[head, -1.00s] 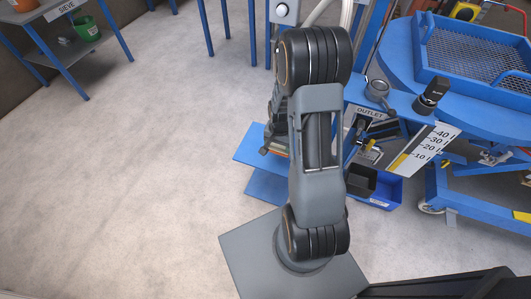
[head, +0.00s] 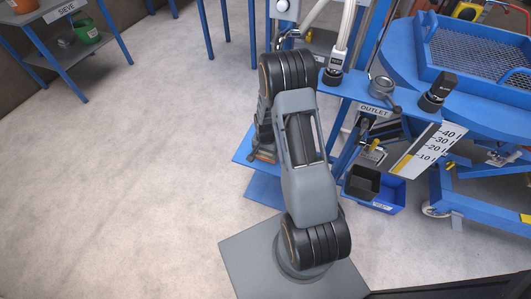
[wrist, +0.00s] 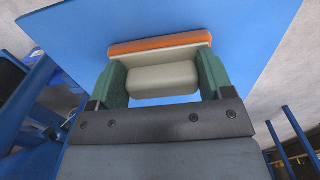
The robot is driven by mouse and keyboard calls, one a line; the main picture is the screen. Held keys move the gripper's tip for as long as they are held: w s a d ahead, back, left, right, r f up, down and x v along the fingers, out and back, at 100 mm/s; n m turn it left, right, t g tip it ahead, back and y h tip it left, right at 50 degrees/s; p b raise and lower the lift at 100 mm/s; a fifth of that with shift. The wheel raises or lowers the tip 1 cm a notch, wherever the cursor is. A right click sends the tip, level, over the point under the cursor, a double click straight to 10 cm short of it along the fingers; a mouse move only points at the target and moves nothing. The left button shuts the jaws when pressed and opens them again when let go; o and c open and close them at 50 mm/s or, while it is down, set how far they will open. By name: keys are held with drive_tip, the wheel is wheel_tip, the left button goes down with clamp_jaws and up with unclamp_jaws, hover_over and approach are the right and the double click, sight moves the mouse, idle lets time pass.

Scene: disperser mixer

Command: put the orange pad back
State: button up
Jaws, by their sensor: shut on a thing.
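In the wrist view my gripper (wrist: 162,68) has its green fingers closed on the sides of a pale beige block. The orange pad (wrist: 158,43) forms a strip along the far side of this block, and the two look like one piece. Beyond it spreads a flat blue plate (wrist: 240,25); I cannot tell whether the pad touches it. In the head view my arm covers most of the gripper, which is low over the left part of the blue plate (head: 243,157).
A second blue plate (head: 262,188) lies below the first. A dark bin (head: 362,182) in a blue tray, the outlet label (head: 375,110) and a level scale (head: 428,150) are to the right. A blue table with a mesh tray (head: 475,55) stands at right.

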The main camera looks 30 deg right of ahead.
drive_tip(key=shift+f, duration=0.15)
drive_tip(key=o, duration=1)
drive_tip(key=shift+c, duration=0.2)
drive_tip(key=s+a+r+n+t+p, duration=0.1)
drive_tip(key=s+a+r+n+p, duration=0.15)
drive_tip(key=r, duration=1.05)
drive_tip(key=s+a+r+n+p, duration=0.1)
drive_tip(key=s+a+r+n, duration=0.15)
drive_tip(key=r, duration=0.95)
drive_tip(key=s+a+r+n+t, duration=0.2)
drive_tip(key=s+a+r+n, duration=0.1)
drive_tip(key=s+r, duration=0.4)
drive_tip(key=shift+s+a+r+n, duration=0.2)
drive_tip(key=shift+s+r+n, duration=0.35)
drive_tip(key=shift+s, duration=1.05)
